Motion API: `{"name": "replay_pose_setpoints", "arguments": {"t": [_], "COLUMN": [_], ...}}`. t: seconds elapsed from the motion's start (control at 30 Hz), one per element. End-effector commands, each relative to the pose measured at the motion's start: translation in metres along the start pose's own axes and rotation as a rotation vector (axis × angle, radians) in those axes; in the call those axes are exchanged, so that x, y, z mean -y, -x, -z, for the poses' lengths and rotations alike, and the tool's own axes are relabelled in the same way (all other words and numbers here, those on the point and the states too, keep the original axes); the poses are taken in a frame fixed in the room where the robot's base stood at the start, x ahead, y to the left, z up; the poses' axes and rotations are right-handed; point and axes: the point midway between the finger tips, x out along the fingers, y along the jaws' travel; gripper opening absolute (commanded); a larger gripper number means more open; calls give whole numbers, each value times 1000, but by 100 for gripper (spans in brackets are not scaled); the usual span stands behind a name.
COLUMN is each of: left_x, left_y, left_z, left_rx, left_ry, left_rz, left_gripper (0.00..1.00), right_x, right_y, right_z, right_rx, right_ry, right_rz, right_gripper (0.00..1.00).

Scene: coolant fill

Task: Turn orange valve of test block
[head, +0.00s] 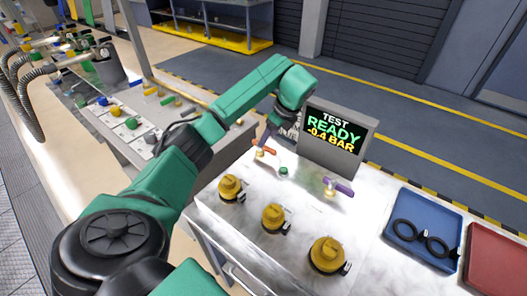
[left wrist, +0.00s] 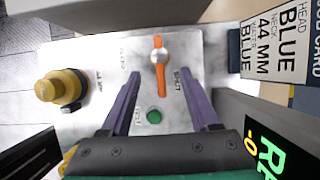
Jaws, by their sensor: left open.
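The orange valve (head: 264,152) stands on the white top of the test block, left of the display. In the left wrist view the orange valve (left wrist: 160,80) has a bar handle with a round pale hub, lying lengthwise up the picture. My left gripper (head: 274,135) is above and just behind the valve in the head view. In the left wrist view its two purple fingers are spread apart, with the lower part of the handle between their tips; no contact shows. A green button (left wrist: 154,116) also lies between the fingers. My right gripper is out of view.
The test display (head: 335,140) reads "READY -0.4 BAR" right beside my gripper. A purple-handled valve (head: 340,188) and several yellow-capped fittings (head: 273,217) stand nearby. A blue tray (head: 427,260) holds black rings; a red tray (head: 497,262) is at far right.

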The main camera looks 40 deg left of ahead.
Motion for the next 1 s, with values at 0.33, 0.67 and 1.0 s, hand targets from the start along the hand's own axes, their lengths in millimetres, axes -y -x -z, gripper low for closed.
{"name": "replay_pose_setpoints", "arguments": {"t": [0.33, 0.67, 1.0], "left_x": [0, 0, 0], "left_y": [-59, -62, -62], "left_z": [-2, -1, -1], "left_rx": [-1, -1, -1], "left_ry": [1, 0, -7], "left_rz": [1, 2, 6], "left_gripper": [62, 32, 0], "right_x": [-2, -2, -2], "right_y": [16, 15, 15], "right_z": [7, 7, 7], "right_rx": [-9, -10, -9], "right_ry": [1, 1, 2], "right_rz": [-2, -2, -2], "right_gripper": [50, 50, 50]}}
